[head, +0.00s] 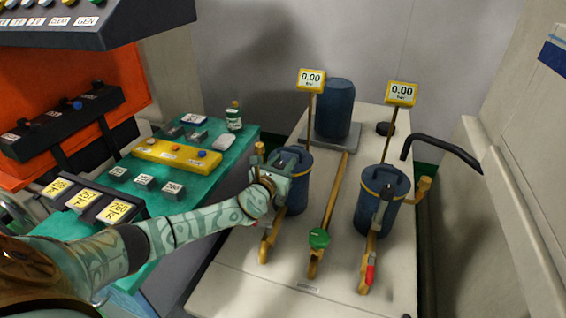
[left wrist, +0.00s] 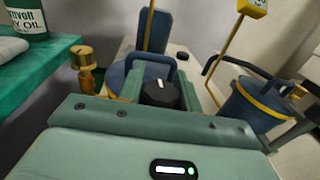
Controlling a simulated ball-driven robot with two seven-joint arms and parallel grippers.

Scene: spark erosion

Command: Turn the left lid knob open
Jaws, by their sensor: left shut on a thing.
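The left pot (head: 298,198) is a blue cylinder with a lid, partly hidden behind my left gripper (head: 284,170). In the left wrist view, the left lid (left wrist: 118,80) is blue with a raised handle. The black lid knob (left wrist: 160,94) with a white mark sits between the two green fingers of my left gripper, which is shut on it. The white mark points roughly away from the wrist camera. In the head view the knob is hidden by the gripper. My right gripper is in neither view.
The right pot (head: 381,200) stands apart, with a red-handled valve (head: 370,272) in front. Yellow gauges (head: 311,80) rise on thin posts behind the pots. A brass fitting (left wrist: 84,62) stands left of the fingers. A green bench (head: 215,152) is left; a black bent bar (head: 442,147) is right.

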